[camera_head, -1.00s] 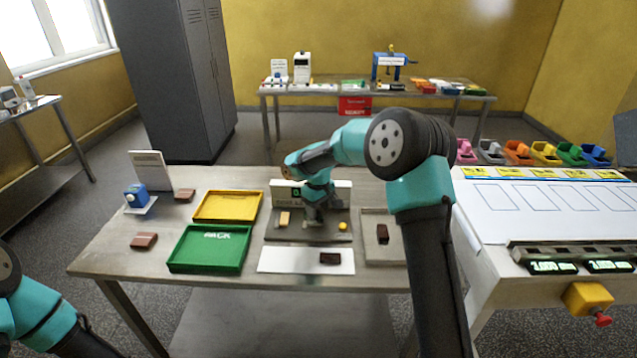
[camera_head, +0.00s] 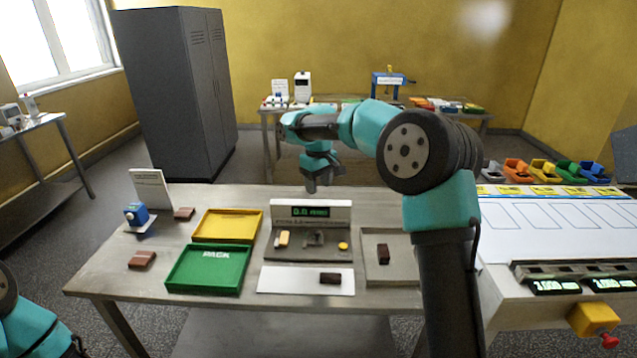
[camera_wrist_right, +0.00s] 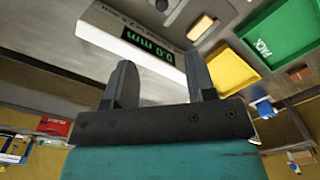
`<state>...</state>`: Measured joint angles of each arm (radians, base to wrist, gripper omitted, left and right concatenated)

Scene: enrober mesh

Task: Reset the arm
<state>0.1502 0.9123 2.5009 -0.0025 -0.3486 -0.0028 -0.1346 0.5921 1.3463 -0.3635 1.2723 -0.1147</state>
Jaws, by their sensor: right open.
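My right gripper (camera_head: 323,183) hangs in the air above the back of the steel table (camera_head: 105,262), behind and above the measuring station (camera_head: 311,213) with its green display. Its two fingers stand apart with nothing between them, as the right wrist view (camera_wrist_right: 160,80) also shows. My left arm shows only in part at the lower left edge in the head view; its gripper is outside the picture.
A green PACK tray (camera_head: 205,287) and a yellow tray (camera_head: 259,226) stand left of the station. A dark bar (camera_head: 330,278) lies on a white sheet (camera_head: 290,281); another (camera_head: 383,253) lies in a grey tray (camera_head: 400,273). A grey cabinet (camera_head: 165,95) stands behind.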

